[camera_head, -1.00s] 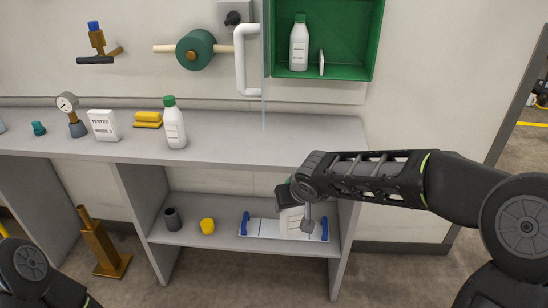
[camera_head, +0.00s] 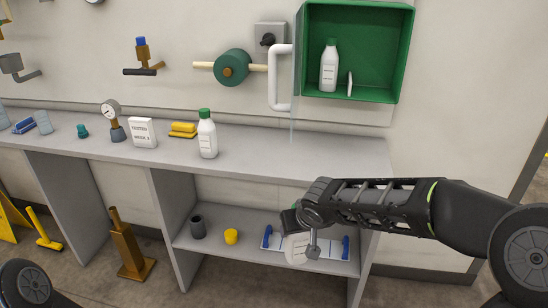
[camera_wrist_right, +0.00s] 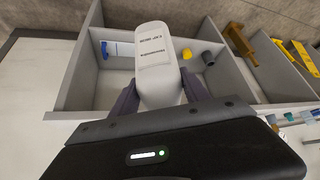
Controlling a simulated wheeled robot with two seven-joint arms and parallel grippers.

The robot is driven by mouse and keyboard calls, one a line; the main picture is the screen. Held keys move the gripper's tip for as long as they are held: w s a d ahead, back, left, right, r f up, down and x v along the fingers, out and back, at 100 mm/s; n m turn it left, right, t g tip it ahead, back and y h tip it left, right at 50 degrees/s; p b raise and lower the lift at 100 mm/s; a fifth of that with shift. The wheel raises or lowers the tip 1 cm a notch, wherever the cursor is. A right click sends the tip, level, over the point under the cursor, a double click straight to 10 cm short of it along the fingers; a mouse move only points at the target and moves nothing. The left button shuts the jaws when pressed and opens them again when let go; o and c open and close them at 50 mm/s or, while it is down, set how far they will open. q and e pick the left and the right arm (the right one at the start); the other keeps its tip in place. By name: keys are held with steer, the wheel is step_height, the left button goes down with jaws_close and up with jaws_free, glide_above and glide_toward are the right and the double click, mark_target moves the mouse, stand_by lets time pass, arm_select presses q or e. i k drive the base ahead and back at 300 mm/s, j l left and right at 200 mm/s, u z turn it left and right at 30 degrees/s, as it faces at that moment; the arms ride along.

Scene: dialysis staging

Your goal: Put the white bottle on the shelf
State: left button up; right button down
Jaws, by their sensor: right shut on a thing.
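My right gripper (camera_head: 296,218) is shut on a white bottle (camera_head: 297,248), low in front of the shelf under the counter. In the right wrist view the bottle (camera_wrist_right: 155,62) sits between both fingers, its labelled side up and its rounded end pointing away from the gripper. The gripper and arm hide its upper part in the head view. The lower shelf (camera_head: 215,252) is behind it; I cannot tell whether the bottle touches it. Another white bottle with a green cap (camera_head: 207,138) stands on the counter, and a similar one (camera_head: 329,68) stands in the green wall box.
On the lower shelf are a dark cup (camera_head: 197,227), a yellow cup (camera_head: 231,236) and a white tray with blue handles (camera_head: 335,250), partly behind the held bottle. Grey upright panels (camera_head: 170,215) bound the shelf. The counter (camera_head: 270,145) lies above it.

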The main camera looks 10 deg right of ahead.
mark_target(303, 156)
steer(key=u, duration=1.55)
steer(key=k+l, duration=0.2)
steer(key=l, duration=0.2)
steer(key=k+l, duration=0.2)
steer(key=l, duration=0.25)
steer(key=k+l, duration=0.15)
steer(key=l, duration=0.25)
steer(key=k+l, duration=0.2)
steer(key=l, duration=0.2)
steer(key=k+l+u, duration=0.1)
steer(key=l, duration=0.3)
steer(key=k, duration=0.1)
